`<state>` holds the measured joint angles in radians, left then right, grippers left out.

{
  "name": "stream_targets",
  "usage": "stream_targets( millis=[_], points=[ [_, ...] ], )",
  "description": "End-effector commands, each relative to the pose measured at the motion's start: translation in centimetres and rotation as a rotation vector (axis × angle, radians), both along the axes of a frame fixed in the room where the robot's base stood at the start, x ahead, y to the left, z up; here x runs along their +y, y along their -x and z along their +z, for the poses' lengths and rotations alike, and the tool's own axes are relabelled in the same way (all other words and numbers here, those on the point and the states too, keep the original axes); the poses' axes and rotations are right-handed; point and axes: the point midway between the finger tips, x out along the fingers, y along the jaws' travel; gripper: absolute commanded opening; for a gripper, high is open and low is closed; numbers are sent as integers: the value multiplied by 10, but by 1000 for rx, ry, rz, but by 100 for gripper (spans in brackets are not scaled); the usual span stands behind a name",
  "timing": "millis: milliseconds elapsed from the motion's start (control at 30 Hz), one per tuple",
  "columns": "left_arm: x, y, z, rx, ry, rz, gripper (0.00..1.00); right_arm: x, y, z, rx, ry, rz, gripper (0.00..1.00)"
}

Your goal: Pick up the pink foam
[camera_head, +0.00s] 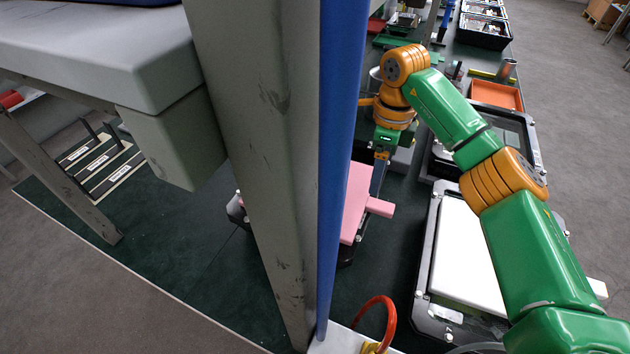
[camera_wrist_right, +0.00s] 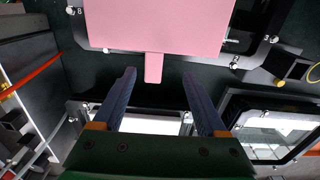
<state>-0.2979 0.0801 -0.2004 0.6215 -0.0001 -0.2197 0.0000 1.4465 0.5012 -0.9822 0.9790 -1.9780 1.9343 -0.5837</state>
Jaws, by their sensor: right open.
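The pink foam (camera_head: 352,208) is a flat pink slab with a short tab, partly hidden behind the grey and blue post in the head view. In the right wrist view the pink foam (camera_wrist_right: 160,24) fills the top middle, its narrow tab pointing down between the fingertips. It appears to lie over a black-framed housing. My right gripper (camera_head: 378,178) is at the foam's tab side. In the wrist view the right gripper (camera_wrist_right: 159,76) is open, one blue-grey finger on each side of the tab, with gaps visible. My left gripper is out of view.
A black-framed housing with a white panel (camera_head: 465,255) lies right of the foam, under my right arm. An orange tray (camera_head: 496,95) and black bins (camera_head: 484,30) stand farther back. A thick post (camera_head: 265,150) blocks the view at centre.

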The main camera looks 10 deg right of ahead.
Motion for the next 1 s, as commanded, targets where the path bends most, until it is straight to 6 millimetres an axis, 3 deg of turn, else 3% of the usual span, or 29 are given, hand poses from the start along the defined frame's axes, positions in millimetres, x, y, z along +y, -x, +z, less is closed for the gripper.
stream_targets(
  millis=[67,267,500,733,767,1000],
  points=[
    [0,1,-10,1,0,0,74,0,0,-10,0,0,0,75],
    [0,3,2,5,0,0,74,1,3,-30,4,1,2,75],
    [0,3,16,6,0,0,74,4,8,-73,4,0,0,75],
    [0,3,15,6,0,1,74,4,7,-78,-1,-1,0,75],
    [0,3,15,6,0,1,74,4,7,-78,-1,-1,0,70],
    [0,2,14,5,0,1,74,3,7,-78,0,0,0,5]
  ],
)
